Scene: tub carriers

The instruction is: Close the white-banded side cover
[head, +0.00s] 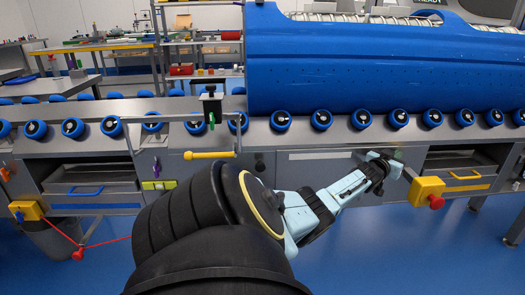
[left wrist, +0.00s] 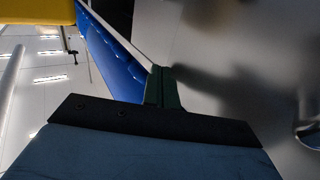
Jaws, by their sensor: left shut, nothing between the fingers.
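The white-banded side cover (head: 320,155) is on the grey front below the roller line, right of centre in the head view. Its white band shows along the top. My left arm hides its lower part, and I cannot tell how far it stands open. My left gripper (head: 396,157) is at the cover's right end, below the rollers. In the left wrist view its green fingers (left wrist: 162,88) are together and empty, close to a smooth grey surface on the right. I cannot tell whether they touch it. My right gripper is not in view.
A yellow box with a red button (head: 428,193) stands just right of my left gripper. An open drawer bay with a yellow handle (head: 464,175) is beyond it. A large blue tub (head: 340,65) rests above the rollers. A yellow handle (head: 208,155) is left of the cover.

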